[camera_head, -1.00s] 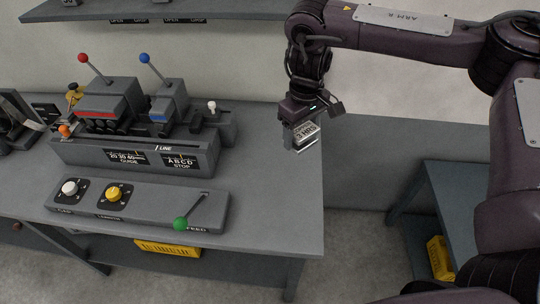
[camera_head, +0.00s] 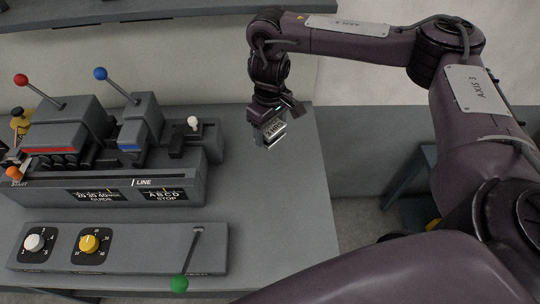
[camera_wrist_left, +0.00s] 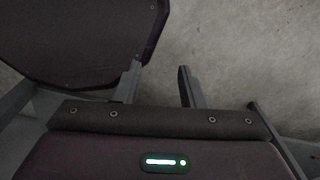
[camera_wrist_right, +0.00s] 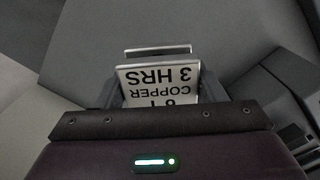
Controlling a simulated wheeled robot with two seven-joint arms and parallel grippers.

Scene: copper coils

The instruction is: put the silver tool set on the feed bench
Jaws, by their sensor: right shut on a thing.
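The silver tool set (camera_head: 274,131) is a small silvery piece with a white label. In the right wrist view (camera_wrist_right: 160,77) its label reads "COPPER 3 HRS" upside down. My right gripper (camera_head: 268,122) is shut on it, and the piece hangs over the right part of the grey feed bench (camera_head: 285,205). It seems to be above the bench top; the exact gap cannot be told. My left gripper (camera_wrist_left: 160,85) is open and empty, with bare floor behind its fingers; it is not visible in the head view.
A grey machine (camera_head: 110,165) with red-knobbed and blue-knobbed levers stands on the bench's left. In front lies a control panel (camera_head: 135,248) with dials and a green-knobbed lever (camera_head: 179,283). The bench top right of both is clear. A lower blue-grey stand (camera_head: 415,190) is at right.

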